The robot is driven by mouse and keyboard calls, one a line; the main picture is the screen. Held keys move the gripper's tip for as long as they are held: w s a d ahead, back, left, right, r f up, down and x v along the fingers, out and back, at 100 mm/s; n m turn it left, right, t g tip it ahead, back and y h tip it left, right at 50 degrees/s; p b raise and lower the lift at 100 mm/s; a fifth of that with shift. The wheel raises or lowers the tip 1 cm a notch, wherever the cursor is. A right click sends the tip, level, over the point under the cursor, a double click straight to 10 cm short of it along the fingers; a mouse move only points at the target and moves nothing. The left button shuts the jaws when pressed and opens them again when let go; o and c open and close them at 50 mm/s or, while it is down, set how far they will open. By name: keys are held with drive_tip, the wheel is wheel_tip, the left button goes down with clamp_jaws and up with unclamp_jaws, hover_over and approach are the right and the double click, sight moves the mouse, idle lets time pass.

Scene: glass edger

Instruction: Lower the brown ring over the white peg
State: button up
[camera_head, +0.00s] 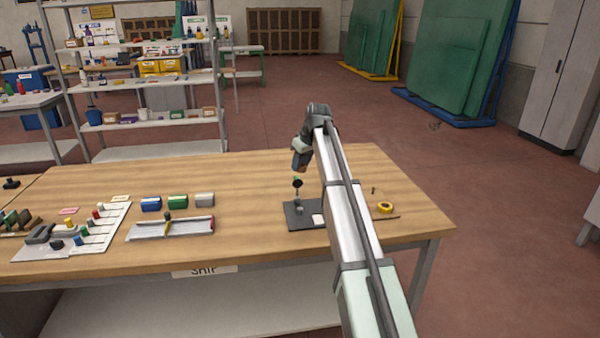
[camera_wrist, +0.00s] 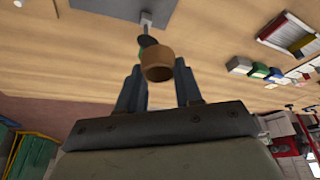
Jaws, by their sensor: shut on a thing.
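My gripper (camera_wrist: 158,75) is shut on the brown ring (camera_wrist: 157,66), which sits between the fingertips in the wrist view. In the head view my gripper (camera_head: 299,166) hangs above the table, over the back of a dark plate (camera_head: 291,222). A thin upright post with a dark round top (camera_head: 297,183) stands on this plate, below my gripper. In the wrist view the dark top (camera_wrist: 147,41) shows just beyond the ring, which partly covers it. The ring appears apart from the plate. I cannot clearly make out a white peg.
A yellow tape roll (camera_head: 385,207) is at the right.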

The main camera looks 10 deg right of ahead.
drive_tip(key=shift+m, duration=0.5)
drive_tip(key=w+d+f, duration=0.2)
drive_tip(key=d+f, duration=0.1)
drive_tip(key=d, duration=0.4)
drive_tip(key=w+d+f, duration=0.2)
drive_tip(key=w+d, duration=0.1)
drive_tip(key=d, duration=0.5)
drive_tip(key=w+d+f, duration=0.2)
drive_tip(key=d+f, duration=0.1)
drive_tip(key=d, duration=0.5)
drive_tip(key=shift+w+f, duration=0.3)
drive_tip(key=shift+f, duration=0.05)
drive_tip(key=shift+a+n, duration=0.15)
drive_tip(key=shift+n, duration=0.35)
drive_tip(key=shift+f, duration=0.15)
drive_tip(key=shift+f, duration=4.05)
